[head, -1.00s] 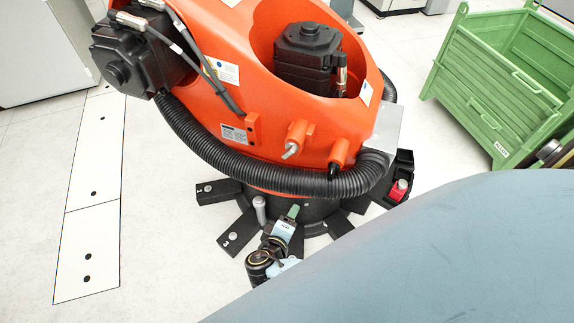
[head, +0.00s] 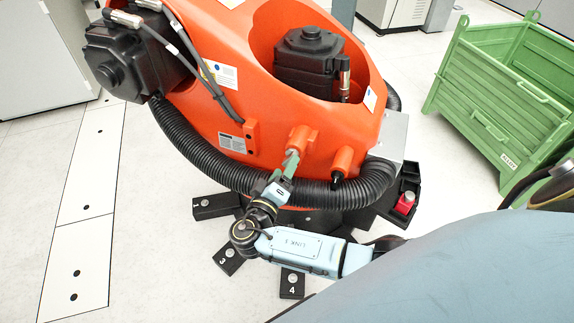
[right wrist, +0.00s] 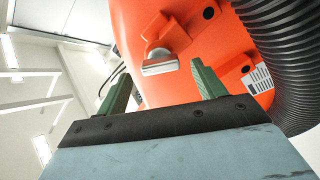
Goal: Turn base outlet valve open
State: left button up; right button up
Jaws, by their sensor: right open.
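The base outlet valve (head: 301,138) looks like an orange stub with a silver end on the front of the orange robot base (head: 228,105). It also shows in the right wrist view as an orange boss with a flat silver end (right wrist: 160,64). My right gripper (head: 290,163) has green fingers and is just below and in front of the stub. In the right wrist view my gripper (right wrist: 162,82) is open. The silver end lies ahead of the gap between the fingers, and I cannot tell any contact. My left gripper is not in view.
A black corrugated hose (head: 215,165) curves around the base close to my right gripper. A second orange stub (head: 342,160) with a black tip is to the right. A green crate (head: 490,110) stands at the right. Numbered black feet (head: 229,260) surround the base.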

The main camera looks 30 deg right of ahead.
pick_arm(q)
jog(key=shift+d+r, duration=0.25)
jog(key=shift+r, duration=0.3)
pick_arm(e)
jog(key=shift+x, duration=1.4)
jog(key=shift+c, duration=0.4)
jog(key=c, duration=0.9)
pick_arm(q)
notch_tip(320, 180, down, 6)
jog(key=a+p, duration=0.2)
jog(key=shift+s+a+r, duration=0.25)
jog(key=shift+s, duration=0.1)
pick_arm(e)
jog(key=shift+n, duration=2.2)
jog(key=o, duration=1)
jog(key=shift+a, duration=0.15)
